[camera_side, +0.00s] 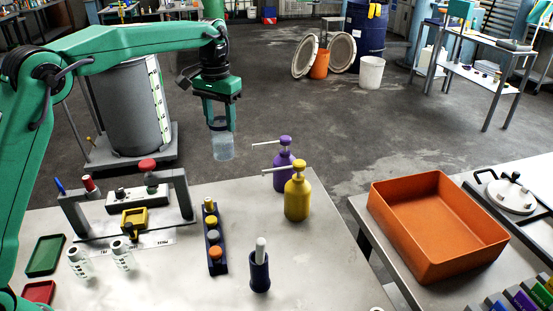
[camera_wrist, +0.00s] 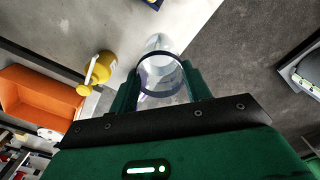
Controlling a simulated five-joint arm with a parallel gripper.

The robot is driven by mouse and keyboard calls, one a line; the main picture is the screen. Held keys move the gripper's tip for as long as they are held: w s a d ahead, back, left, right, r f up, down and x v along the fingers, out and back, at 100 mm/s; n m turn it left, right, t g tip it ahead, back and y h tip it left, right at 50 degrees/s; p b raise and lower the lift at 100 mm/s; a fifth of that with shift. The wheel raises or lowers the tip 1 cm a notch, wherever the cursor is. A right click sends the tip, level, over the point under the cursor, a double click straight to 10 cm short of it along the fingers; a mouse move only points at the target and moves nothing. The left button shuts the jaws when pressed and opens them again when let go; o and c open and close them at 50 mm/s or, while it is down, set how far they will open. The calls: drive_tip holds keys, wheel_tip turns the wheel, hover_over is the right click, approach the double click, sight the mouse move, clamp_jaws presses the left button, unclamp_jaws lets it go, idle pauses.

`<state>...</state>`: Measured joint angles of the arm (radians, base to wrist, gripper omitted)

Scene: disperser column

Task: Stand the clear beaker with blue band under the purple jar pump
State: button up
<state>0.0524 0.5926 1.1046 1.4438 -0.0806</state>
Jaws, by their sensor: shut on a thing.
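My gripper (camera_side: 221,124) is shut on the clear beaker (camera_side: 222,146) and holds it upright in the air, left of the purple jar pump and higher in the side view. In the wrist view the beaker (camera_wrist: 159,72) sits between my two fingers (camera_wrist: 161,88), with a dark blue band around it. The purple jar pump (camera_side: 284,172) stands at the table's back edge, its thin spout (camera_side: 264,143) pointing left. The purple jar cannot be made out in the wrist view.
A yellow pump jar (camera_side: 297,198) stands just in front of the purple one, its spout also pointing left; it shows in the wrist view (camera_wrist: 99,72). A dark rack with coloured caps (camera_side: 214,240), a holder with a white-topped item (camera_side: 260,272) and a grey bracket (camera_side: 182,193) stand nearby.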

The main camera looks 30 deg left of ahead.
drive_tip(key=shift+w+a+f, duration=0.25)
drive_tip(key=shift+w+a, duration=0.5)
drive_tip(key=shift+w, duration=0.2)
wheel_tip(320, 180, down, 14)
drive_tip(key=shift+w+d+r, duration=0.1)
drive_tip(key=shift+w+d, duration=1.55)
drive_tip(key=shift+w+d+f, duration=0.3)
drive_tip(key=shift+w+d, duration=0.3)
drive_tip(key=shift+w+d+f, duration=0.3)
drive_tip(key=shift+w+d, duration=0.25)
drive_tip(key=shift+d, duration=0.05)
drive_tip(key=shift+f, duration=0.15)
